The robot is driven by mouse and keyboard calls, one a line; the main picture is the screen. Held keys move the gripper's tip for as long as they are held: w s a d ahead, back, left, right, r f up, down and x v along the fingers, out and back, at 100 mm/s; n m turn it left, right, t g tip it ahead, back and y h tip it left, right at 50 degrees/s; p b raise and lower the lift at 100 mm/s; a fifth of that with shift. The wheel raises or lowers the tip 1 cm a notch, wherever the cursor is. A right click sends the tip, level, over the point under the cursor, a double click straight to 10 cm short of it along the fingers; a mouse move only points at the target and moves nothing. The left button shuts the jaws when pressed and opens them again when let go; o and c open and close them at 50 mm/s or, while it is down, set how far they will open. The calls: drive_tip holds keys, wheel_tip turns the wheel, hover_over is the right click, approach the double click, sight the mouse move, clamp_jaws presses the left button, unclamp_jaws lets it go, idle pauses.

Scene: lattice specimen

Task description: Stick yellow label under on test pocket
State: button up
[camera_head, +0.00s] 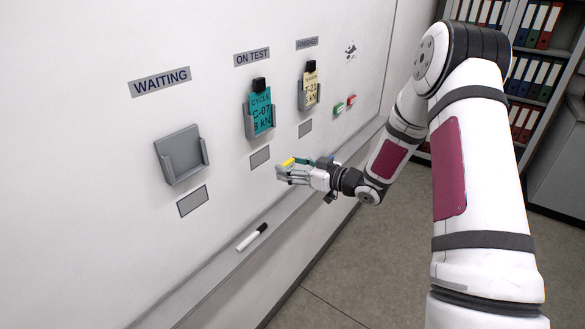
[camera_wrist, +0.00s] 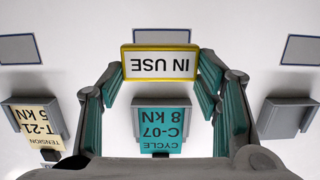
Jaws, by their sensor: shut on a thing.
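The yellow-edged label (camera_wrist: 159,63) reads IN USE, upside down in the wrist view. It also shows as a small yellow strip (camera_head: 289,161) in the head view. My gripper (camera_wrist: 160,75) is shut on it, the fingers at its two sides. In the head view my gripper (camera_head: 284,173) is below and right of the grey rectangle (camera_head: 260,157) under the ON TEST pocket (camera_head: 249,123). That pocket holds a teal card (camera_head: 262,115) marked C-07. I cannot tell whether the label touches the board.
The WAITING pocket (camera_head: 182,158) is empty, with a rectangle (camera_head: 193,201) below. The FINISHED pocket (camera_head: 301,98) holds a cream card (camera_head: 311,85). A marker (camera_head: 251,238) lies on the ledge. Red and green items (camera_head: 345,104) are on the board at right.

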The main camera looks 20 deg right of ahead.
drive_tip(key=shift+a, duration=0.25)
drive_tip(key=shift+r+b+x, duration=0.2)
drive_tip(key=shift+b+x, duration=0.4)
drive_tip(key=shift+x, duration=0.6)
drive_tip(key=shift+r+b+x, duration=0.15)
drive_tip(key=shift+b+x, duration=0.45)
drive_tip(key=shift+x, duration=0.6)
drive_tip(key=shift+w, duration=0.1)
drive_tip(key=o, duration=0.5)
drive_tip(key=c, duration=0.5)
